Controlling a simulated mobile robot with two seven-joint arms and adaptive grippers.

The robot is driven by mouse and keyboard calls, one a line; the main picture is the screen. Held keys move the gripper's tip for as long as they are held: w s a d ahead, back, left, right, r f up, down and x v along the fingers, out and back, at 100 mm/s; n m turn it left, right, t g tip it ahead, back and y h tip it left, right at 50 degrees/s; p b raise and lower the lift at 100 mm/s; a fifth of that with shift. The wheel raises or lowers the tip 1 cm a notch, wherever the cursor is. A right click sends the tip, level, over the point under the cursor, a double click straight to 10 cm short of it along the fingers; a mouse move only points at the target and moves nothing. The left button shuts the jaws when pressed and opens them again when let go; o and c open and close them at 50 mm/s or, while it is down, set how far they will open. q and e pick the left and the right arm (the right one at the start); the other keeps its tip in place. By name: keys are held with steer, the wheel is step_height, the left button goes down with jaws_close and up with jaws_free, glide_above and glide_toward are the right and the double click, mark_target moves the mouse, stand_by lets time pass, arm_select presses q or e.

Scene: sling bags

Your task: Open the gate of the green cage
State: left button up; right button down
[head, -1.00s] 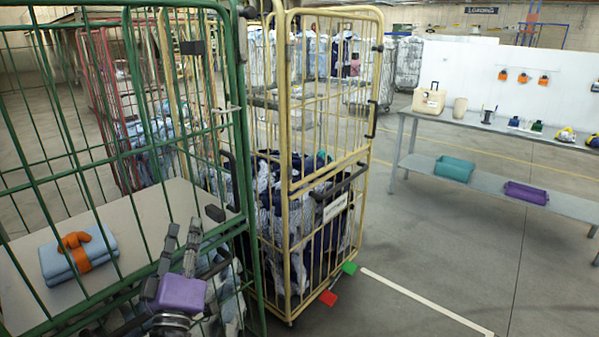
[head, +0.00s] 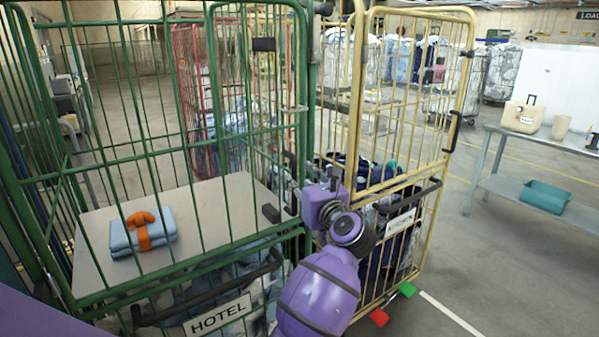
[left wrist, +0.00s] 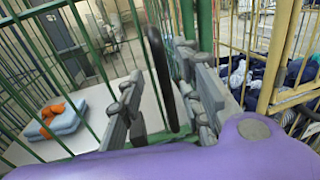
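The green cage (head: 152,152) stands at the left in the head view, with its barred front appearing closed. Its HOTEL sign (head: 217,314) is on the lower front. My left gripper (head: 289,190) is at the cage's right front edge, partly hidden by my purple wrist. In the left wrist view the two grey fingers (left wrist: 165,105) are apart, with an upright black handle (left wrist: 161,75) between them. I see gaps beside the handle, so the fingers do not look closed on it. My right gripper is out of view.
Folded blue cloth with an orange band (head: 143,232) lies on the cage's shelf (head: 215,205). A yellow cage (head: 408,110) filled with dark laundry stands close at the right. Red (head: 379,317) and green (head: 407,289) pedals stick out low.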

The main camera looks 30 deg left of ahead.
mark_target(296, 174)
arm_select(q)
steer(key=shift+x, duration=2.4)
steer(key=shift+c, duration=0.4)
jaws_close()
